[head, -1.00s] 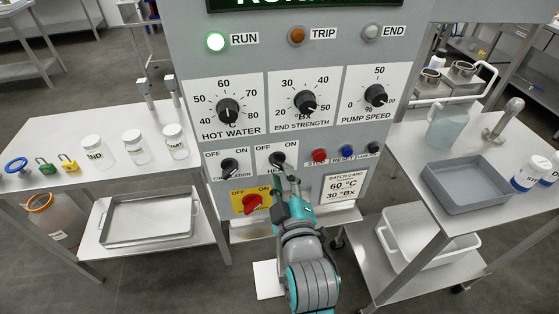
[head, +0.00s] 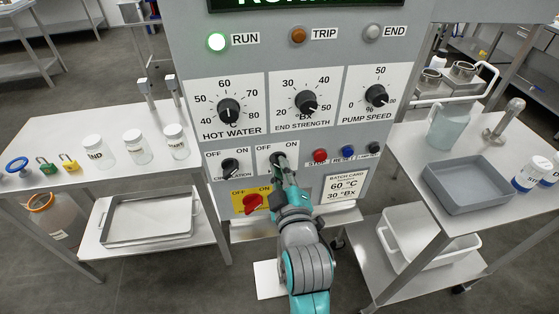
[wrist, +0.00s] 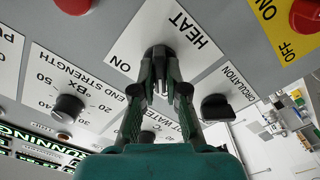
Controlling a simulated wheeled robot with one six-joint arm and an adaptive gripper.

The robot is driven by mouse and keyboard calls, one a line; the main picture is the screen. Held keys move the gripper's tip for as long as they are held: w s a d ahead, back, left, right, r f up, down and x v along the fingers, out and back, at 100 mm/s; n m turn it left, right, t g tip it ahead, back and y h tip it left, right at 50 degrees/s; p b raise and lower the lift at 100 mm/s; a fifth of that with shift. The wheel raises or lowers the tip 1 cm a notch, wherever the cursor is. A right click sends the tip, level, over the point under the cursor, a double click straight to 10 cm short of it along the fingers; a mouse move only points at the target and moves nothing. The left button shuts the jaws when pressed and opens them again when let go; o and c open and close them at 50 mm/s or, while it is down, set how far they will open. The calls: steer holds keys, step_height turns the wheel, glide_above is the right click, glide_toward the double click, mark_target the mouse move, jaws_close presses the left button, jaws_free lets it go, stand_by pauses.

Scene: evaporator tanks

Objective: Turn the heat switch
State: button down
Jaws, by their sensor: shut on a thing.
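The heat switch (head: 278,158) is a black rotary knob on a white plate marked HEAT, with OFF at left and ON at right in the head view. In the wrist view the dark switch (wrist: 158,52) shows between my fingertips. My gripper (wrist: 162,70) is shut on it, with one finger on each side. In the head view my gripper (head: 282,168) reaches up to the panel from below and hides part of the switch and its label. The exact angle of the switch is hard to tell.
The circulation switch (head: 230,167) is close at left, and the red switch (head: 252,202) on a yellow plate is below left. Push buttons (head: 320,155) are close at right. Dials sit above. Side tables (head: 60,178) with jars and a grey tray (head: 466,186) flank the panel.

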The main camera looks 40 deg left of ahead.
steer(key=shift+m, duration=1)
steer(key=shift+m, duration=1)
steer(key=shift+m, duration=1)
